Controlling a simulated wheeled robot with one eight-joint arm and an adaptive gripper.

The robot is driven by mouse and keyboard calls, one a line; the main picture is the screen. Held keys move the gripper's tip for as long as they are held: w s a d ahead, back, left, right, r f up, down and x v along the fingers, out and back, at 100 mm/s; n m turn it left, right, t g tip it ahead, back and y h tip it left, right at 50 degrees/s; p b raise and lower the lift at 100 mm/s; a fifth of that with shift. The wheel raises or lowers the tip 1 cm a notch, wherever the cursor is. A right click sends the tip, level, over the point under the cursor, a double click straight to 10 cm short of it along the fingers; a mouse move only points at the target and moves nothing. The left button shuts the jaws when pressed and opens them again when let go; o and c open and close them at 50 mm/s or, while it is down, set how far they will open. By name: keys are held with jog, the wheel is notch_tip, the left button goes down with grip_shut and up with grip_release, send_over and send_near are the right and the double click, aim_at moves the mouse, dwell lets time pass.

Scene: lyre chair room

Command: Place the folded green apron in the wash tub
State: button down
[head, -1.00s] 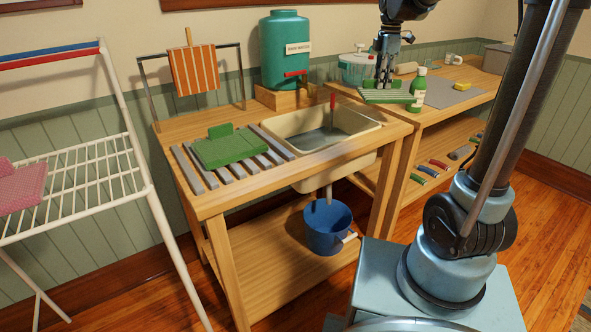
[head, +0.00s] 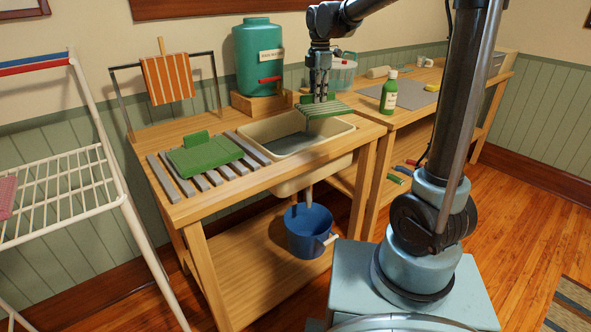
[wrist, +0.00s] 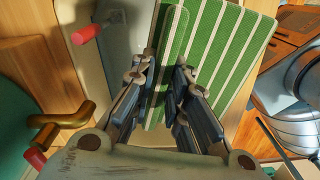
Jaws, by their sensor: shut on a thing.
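My gripper (head: 320,97) is shut on the raised fold of a folded green cloth with white stripes (head: 325,109). In the wrist view the cloth (wrist: 222,60) hangs between and beyond the fingers. In the head view it appears over the right part of the cream wash tub (head: 330,141), above the rim. The tub is sunk in the wooden stand, with a grey interior. A second folded green cloth (head: 205,154), plain with a raised tab, lies on the slats left of the tub. I cannot tell for sure which cloth is the apron.
A green water dispenser (head: 257,55) stands behind the tub; its brass tap (wrist: 68,119) is near my gripper's left in the wrist view. A green bottle (head: 389,92) stands on the right counter. A blue bucket (head: 309,232) is below the tub.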

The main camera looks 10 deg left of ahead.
jog(key=s+a+f+n, duration=0.3)
jog(key=s+a+f, duration=0.2)
jog(key=a, duration=0.5)
jog(key=shift+s+a+f, duration=0.1)
jog(key=shift+s+f, duration=0.05)
jog(key=shift+f, duration=2.6)
jog(key=shift+s+a+f, duration=0.1)
jog(key=shift+s+f, duration=0.05)
jog(key=shift+f, duration=2.55)
jog(key=shift+s+a+f, duration=0.1)
jog(key=shift+s+f, duration=0.05)
jog(key=shift+f, duration=2.6)
jog(key=c, duration=1.6)
grip_release()
jog(key=shift+o, duration=0.2)
jog(key=shift+r, duration=0.1)
